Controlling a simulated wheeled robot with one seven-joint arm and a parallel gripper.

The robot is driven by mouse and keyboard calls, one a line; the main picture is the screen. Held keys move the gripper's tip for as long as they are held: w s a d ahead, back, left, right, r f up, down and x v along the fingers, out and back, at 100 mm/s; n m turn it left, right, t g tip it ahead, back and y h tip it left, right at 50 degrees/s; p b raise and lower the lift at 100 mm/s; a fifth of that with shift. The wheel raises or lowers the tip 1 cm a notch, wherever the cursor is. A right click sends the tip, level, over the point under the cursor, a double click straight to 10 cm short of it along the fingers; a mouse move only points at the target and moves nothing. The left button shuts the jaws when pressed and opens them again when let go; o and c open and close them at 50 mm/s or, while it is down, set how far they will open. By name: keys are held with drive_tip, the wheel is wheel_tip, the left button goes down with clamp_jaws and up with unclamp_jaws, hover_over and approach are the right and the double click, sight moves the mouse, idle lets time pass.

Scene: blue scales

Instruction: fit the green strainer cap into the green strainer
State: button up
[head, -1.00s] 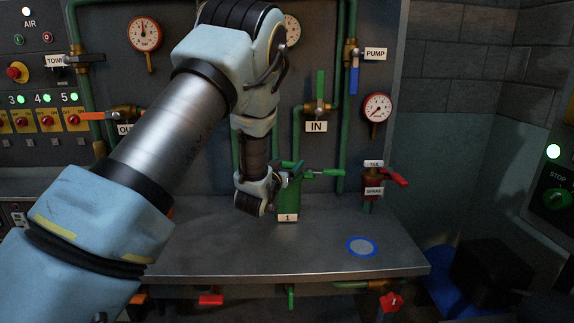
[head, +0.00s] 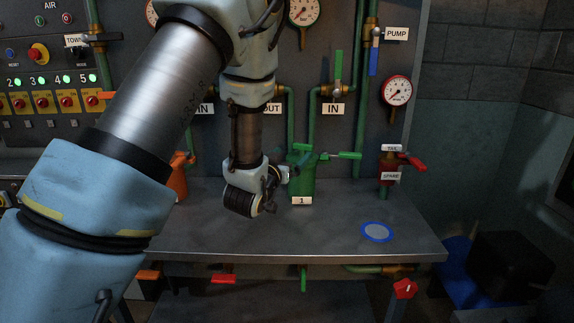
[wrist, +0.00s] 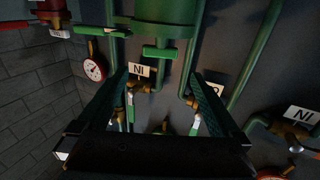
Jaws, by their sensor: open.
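The green strainer (head: 301,186) stands upright on the bench behind a label reading 1. The green strainer cap (head: 303,148), with its crossbar, shows at the strainer's top; I cannot tell how deep it sits. My gripper (head: 286,173) is just left of the strainer and pointed toward it, partly hidden by my wrist. In the wrist view, which is upside down, my open gripper (wrist: 158,78) has nothing between its fingers. The cap's crossbar (wrist: 160,53) and the strainer body (wrist: 165,12) lie beyond the fingertips, apart from them.
A green lever (head: 343,156) sticks out right of the strainer. An orange strainer (head: 178,180) stands left, partly behind my arm, and a red spare (head: 389,180) stands right.

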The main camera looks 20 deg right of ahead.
drive_tip(key=w+a+f+n+g+y, duration=0.1)
drive_tip(key=a+f+n+y, duration=0.3)
drive_tip(key=a, duration=0.7)
drive_tip(key=w+a+f+n+g+y, duration=0.15)
drive_tip(key=a+y, duration=0.35)
drive_tip(key=a, duration=0.6)
drive_tip(key=s+a+n+g+y, duration=0.3)
drive_tip(key=s+a+g, duration=0.5)
drive_tip(key=s+a, duration=0.7)
drive_tip(key=shift+s+a+y, duration=0.3)
drive_tip(key=shift+s+y, duration=0.05)
drive_tip(key=shift+y, duration=0.25)
drive_tip(key=shift+r, duration=0.1)
drive_tip(key=shift+r, duration=0.15)
